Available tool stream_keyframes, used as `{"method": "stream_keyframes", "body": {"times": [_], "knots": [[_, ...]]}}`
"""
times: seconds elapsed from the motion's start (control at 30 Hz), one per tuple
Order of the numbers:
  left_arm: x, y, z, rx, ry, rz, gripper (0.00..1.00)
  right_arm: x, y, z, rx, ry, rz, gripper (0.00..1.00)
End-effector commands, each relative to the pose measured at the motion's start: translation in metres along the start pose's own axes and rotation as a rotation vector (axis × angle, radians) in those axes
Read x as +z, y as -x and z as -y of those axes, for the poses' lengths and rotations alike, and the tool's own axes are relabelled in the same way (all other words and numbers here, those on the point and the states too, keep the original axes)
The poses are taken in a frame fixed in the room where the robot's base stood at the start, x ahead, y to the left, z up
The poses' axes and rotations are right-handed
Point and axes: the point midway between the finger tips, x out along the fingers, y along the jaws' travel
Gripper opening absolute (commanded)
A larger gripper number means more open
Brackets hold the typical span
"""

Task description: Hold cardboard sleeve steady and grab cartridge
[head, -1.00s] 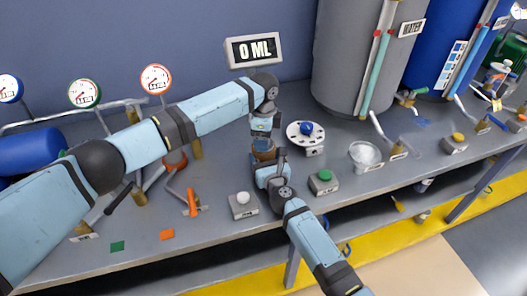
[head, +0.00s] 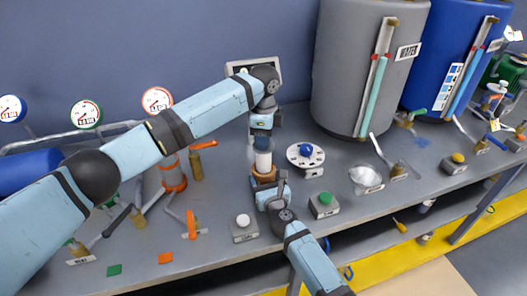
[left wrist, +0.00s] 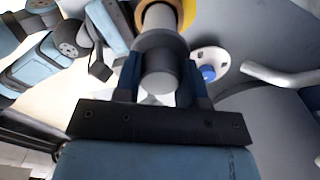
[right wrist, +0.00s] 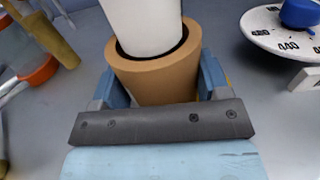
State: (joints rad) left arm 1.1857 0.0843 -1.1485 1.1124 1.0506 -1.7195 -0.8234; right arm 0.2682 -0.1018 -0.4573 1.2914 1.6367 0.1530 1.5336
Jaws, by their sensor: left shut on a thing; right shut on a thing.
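The cardboard sleeve (right wrist: 152,78) is a tan, open-topped cup in the right wrist view, with my right gripper (right wrist: 160,95) shut around its sides. The white cartridge (right wrist: 143,22) stands upright with its lower part inside the sleeve. In the head view the cartridge (head: 263,160) rises above the sleeve (head: 263,175). My left gripper (head: 262,138) is above, shut on the cartridge's dark top. In the left wrist view that dark cap (left wrist: 160,70) sits between the fingers of my left gripper (left wrist: 160,85), with the sleeve's tan rim (left wrist: 185,12) beyond. The cartridge's lower end is hidden.
A white dial with a blue knob (head: 306,151) lies just right of the grippers. Boxes with a green button (head: 324,200) and a white button (head: 243,222) stand in front. The grey tank (head: 345,85) is behind right. An orange-banded pipe (head: 173,175) stands left.

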Motion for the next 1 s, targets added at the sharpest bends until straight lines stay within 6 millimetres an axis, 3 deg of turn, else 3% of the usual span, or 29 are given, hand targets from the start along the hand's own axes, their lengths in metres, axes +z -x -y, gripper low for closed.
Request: {"method": "stream_keyframes", "body": {"times": [0.2,0.47,0.5,0.6,0.87,1.0], "knots": [[0.000,0.022,0.000,-0.001,0.000,0.000,0.00,0.000,0.000,0.000,0.000,0.000,0.000,0.46],[0.000,0.023,0.000,0.000,0.000,0.000,0.00,0.000,0.000,0.000,0.000,0.000,0.000,0.46],[0.000,0.023,0.000,0.000,0.000,0.000,0.00,0.000,0.000,0.000,0.000,0.000,0.000,0.79],[0.000,0.023,0.000,0.000,0.000,0.000,0.00,0.000,0.000,0.000,0.000,0.000,0.000,0.99],[0.000,0.023,0.000,0.000,0.000,0.000,0.00,0.000,0.001,0.000,0.000,0.000,0.000,0.99],[0.000,0.023,0.000,0.000,0.000,0.000,0.00,-0.001,0.010,0.000,-0.001,-0.003,-0.001,0.99]]}}
